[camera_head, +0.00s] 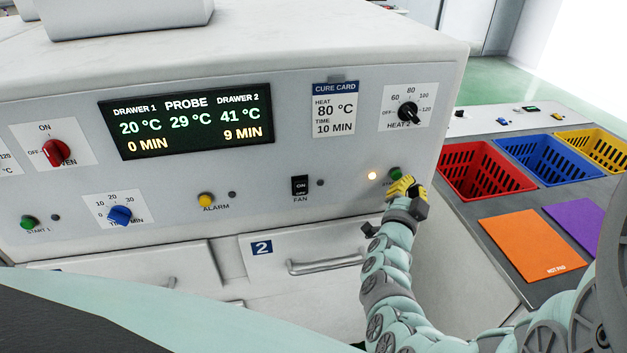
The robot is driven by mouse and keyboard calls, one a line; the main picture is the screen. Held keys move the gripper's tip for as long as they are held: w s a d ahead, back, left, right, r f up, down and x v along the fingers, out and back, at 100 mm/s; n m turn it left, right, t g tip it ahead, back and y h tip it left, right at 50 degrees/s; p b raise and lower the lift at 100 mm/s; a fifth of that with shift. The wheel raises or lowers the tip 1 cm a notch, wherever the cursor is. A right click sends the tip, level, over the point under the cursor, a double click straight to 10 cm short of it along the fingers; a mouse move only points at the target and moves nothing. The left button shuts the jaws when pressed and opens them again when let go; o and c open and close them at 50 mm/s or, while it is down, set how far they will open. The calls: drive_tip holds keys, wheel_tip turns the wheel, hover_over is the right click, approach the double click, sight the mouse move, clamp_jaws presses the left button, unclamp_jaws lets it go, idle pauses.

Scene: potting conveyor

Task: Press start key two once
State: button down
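The start key two is a green round button (396,173) at the lower right of the oven's white front panel (270,190). Its label is mostly covered by my gripper. The display (187,122) reads drawer 1 20 °C and 0 MIN, probe 29 °C, drawer 2 41 °C and 9 MIN.
The start 1 button (28,222), alarm button (206,200), fan switch (300,186) and heat 2 knob (408,112) are on the same panel. Drawer 2's handle (325,264) sticks out below. Red (485,172), blue (548,158) and yellow (597,150) baskets stand to the right.

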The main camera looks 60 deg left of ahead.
drive_tip(key=shift+s, duration=0.1)
drive_tip(key=shift+s+d, duration=0.3)
drive_tip(key=shift+d, duration=0.45)
drive_tip(key=shift+s+d, duration=0.35)
drive_tip(key=shift+d, duration=0.4)
drive_tip(key=shift+s+d, duration=0.3)
drive_tip(key=shift+d, duration=0.45)
